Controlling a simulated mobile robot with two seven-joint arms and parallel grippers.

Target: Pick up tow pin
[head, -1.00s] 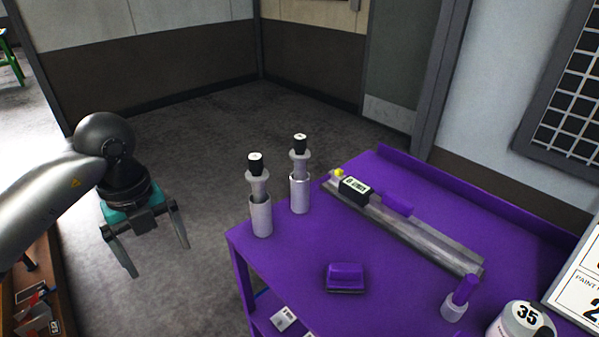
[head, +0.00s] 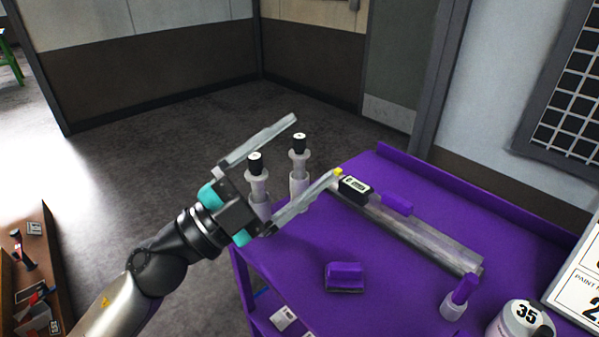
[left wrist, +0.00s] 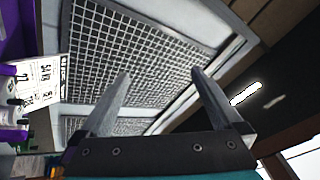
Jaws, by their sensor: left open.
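I take these for tow pins. My left gripper (head: 316,145) is open, its fingers spread to either side of them in the head view. My right gripper is out of view.
A brown shelf (head: 40,265) stands at the left.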

